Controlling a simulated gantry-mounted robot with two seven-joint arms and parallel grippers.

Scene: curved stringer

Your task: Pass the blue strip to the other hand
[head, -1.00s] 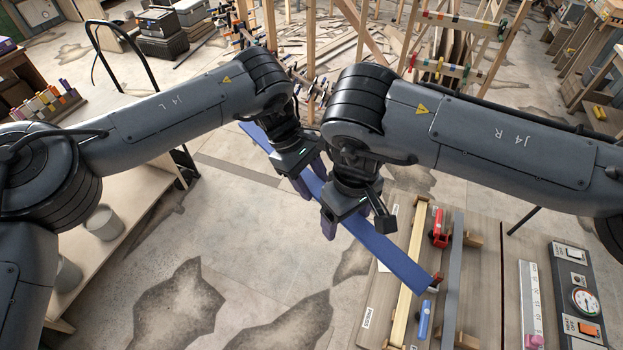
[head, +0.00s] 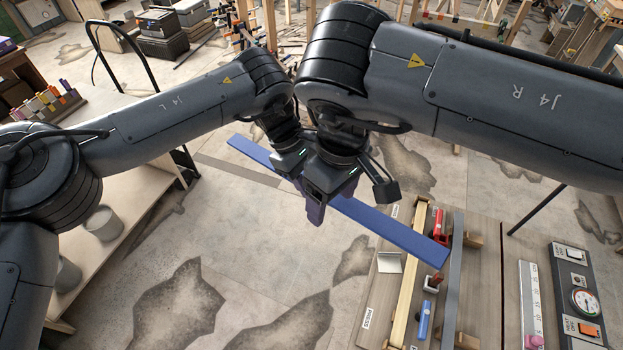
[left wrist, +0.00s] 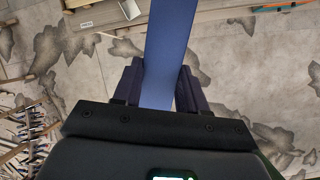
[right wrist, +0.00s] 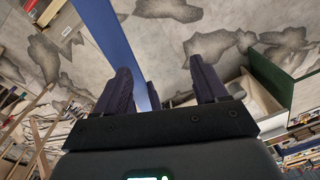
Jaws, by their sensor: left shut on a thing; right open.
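The blue strip (head: 395,229) hangs in the air in the head view, slanting from upper left to lower right, its right end over the workbench. My left gripper (head: 298,183) is shut on it near its middle; the left wrist view shows the strip (left wrist: 169,45) between the two fingers (left wrist: 160,92). My right gripper (head: 316,212) is close beside the left one, just right of it. In the right wrist view its fingers (right wrist: 164,85) are apart, and the strip (right wrist: 108,35) runs past the left finger, partly hidden by it. I cannot tell whether they touch.
The workbench (head: 485,285) at lower right carries a wooden bar (head: 409,275), a grey curved bar (head: 453,280), red and blue tools and a gauge panel (head: 580,300). A shelf with cups (head: 104,223) stands at left. The floor between is clear.

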